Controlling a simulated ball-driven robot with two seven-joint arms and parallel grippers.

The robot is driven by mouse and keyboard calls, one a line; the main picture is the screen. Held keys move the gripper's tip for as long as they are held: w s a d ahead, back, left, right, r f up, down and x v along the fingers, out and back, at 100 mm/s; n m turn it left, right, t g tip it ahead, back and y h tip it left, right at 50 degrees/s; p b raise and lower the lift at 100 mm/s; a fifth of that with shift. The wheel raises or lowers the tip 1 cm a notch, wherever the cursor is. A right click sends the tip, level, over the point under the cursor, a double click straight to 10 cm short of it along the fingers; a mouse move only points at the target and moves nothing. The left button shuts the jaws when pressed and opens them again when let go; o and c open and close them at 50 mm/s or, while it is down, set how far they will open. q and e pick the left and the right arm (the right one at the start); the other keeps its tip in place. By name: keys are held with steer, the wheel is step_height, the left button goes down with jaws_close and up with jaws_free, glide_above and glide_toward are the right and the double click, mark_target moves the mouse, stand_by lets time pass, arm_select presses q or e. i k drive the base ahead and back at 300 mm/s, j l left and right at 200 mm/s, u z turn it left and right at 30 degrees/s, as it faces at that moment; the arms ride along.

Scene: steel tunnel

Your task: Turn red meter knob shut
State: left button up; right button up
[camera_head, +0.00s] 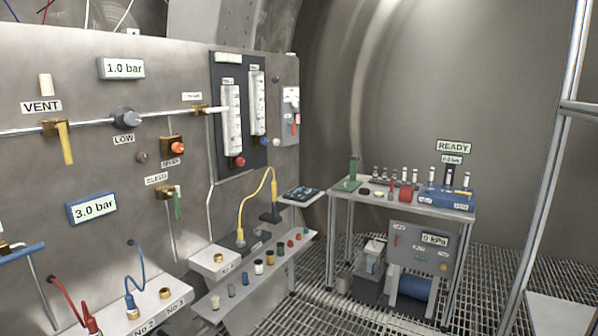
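A small red knob (240,162) sits at the foot of the left flow meter (231,120) on a dark panel on the steel wall. A blue knob (264,142) sits at the foot of the right flow meter (257,102). An orange-red knob (178,148) on a brass body is further left on the wall. The red knob's turn position is too small to tell. Neither of my grippers is in view.
A yellow-handled valve (65,143) and a grey LOW knob (127,118) are on the wall pipe at left. A shelf (262,272) with several small parts juts out below. A bench (400,203) stands at right on the grating. A metal frame (553,130) rises at far right.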

mark_target(240, 162)
steer(key=i+l+z, duration=0.1)
steer(key=i, duration=0.7)
steer(key=i+l+z, duration=0.15)
steer(key=i, duration=0.6)
steer(key=i+u, duration=0.4)
steer(key=i+l+u, duration=0.25)
steer(key=u, duration=0.15)
steer(key=i+l+u, duration=0.6)
steer(key=u, duration=0.15)
